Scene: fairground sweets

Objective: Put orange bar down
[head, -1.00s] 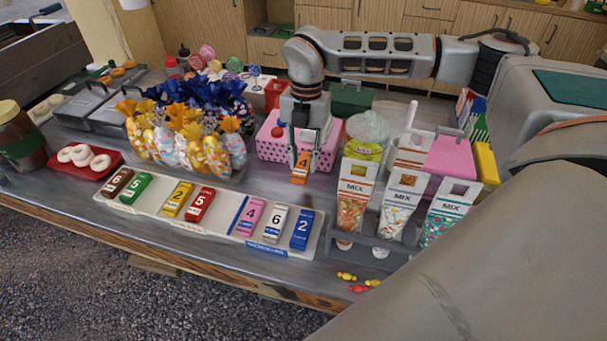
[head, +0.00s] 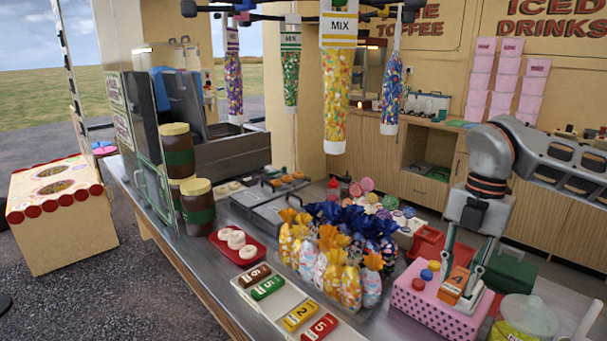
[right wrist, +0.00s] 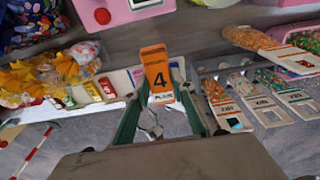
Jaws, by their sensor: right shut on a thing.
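The orange bar (head: 453,283), marked 4, is between the fingers of my right gripper (head: 463,281). In the right wrist view the same bar (right wrist: 157,72) stands out from the shut fingertips (right wrist: 155,100), number facing the camera. In the head view the bar overlaps the pink spotted box (head: 418,307); I cannot tell its height above the counter. The pale bar tray (head: 262,312) holds brown, green, yellow and red bars; its right part is outside the head view. My left gripper is not in view.
Upright wrapped sweets (head: 322,283) crowd the counter between the tray and the pink box. A yellow-green jar (head: 526,318) stands at lower right. A red tray of doughnuts (head: 238,262) and brown jars (head: 198,207) stand to the left. Filled sweet bags (head: 335,95) hang above.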

